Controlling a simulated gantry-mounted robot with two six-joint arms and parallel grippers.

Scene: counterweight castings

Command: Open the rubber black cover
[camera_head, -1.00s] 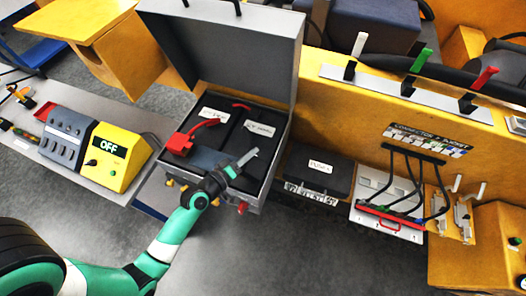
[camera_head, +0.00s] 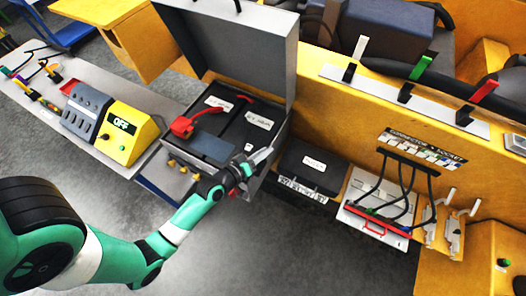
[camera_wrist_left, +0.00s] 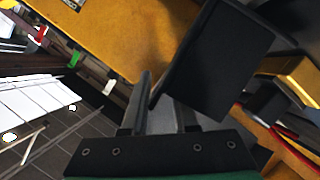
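A low black box with a flat dark lid and a white label (camera_head: 313,164) sits right of the open grey case; its lid lies flat and looks closed. It is the likeliest rubber black cover. My left gripper (camera_head: 257,158) is at the front right edge of the grey case, left of the black box and apart from it. Its fingers look parted, with nothing seen between them. In the left wrist view, the gripper (camera_wrist_left: 155,85) shows dark finger parts; I cannot tell whether the wide black panel there is a finger. My right gripper is out of view.
The grey case (camera_head: 240,50) stands open, with black labelled blocks and a red part (camera_head: 185,124) inside. A yellow OFF box (camera_head: 122,136) stands left. A cable panel with a red handle (camera_head: 385,226) stands right. The floor in front is clear.

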